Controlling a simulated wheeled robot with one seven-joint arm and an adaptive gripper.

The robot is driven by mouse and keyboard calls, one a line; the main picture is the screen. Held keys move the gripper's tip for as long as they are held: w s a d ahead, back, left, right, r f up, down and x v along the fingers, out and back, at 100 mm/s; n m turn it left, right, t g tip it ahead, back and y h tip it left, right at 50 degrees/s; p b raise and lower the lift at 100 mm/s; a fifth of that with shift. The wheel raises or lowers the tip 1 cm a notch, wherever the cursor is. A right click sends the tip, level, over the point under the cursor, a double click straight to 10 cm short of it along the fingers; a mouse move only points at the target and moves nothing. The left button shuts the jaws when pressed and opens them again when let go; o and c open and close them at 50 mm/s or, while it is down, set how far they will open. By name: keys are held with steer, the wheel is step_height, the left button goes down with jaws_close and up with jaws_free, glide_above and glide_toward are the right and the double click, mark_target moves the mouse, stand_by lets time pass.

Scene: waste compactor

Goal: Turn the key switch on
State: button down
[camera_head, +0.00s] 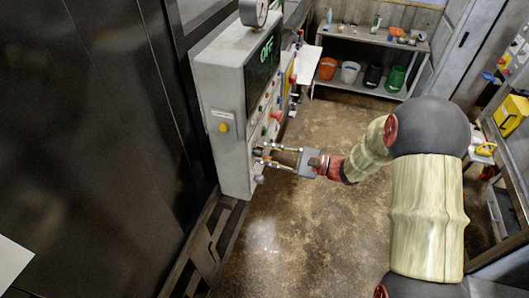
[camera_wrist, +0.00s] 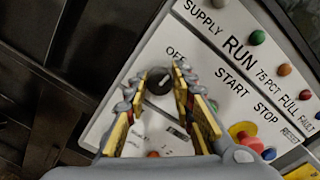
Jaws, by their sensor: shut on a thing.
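The key switch (camera_wrist: 158,83) is a round dark knob with a small light mark, below the OFF label on the control panel in the wrist view. My gripper (camera_head: 260,156) reaches the lower front face of the grey control box (camera_head: 222,92) in the head view. In the wrist view, the yellow-padded fingers of my gripper (camera_wrist: 160,77) stand on either side of the switch and are shut on it. The box's display (camera_head: 266,48) reads OFF in green. In the head view the switch is too small and covered to make out.
Red and green buttons (camera_head: 277,115) line the panel near my gripper. A red-and-yellow stop button (camera_wrist: 248,137) shows right of the fingers. A shelf (camera_head: 375,38) with several buckets stands at the back. The floor (camera_head: 315,215) beside the box is clear.

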steer(key=shift+m+p, duration=2.75)
steer(key=shift+m, duration=2.65)
steer(key=c, duration=1.5)
jaws_free()
steer(key=shift+w, duration=0.1)
steer(key=v, duration=1.2)
steer(key=shift+f, duration=0.2)
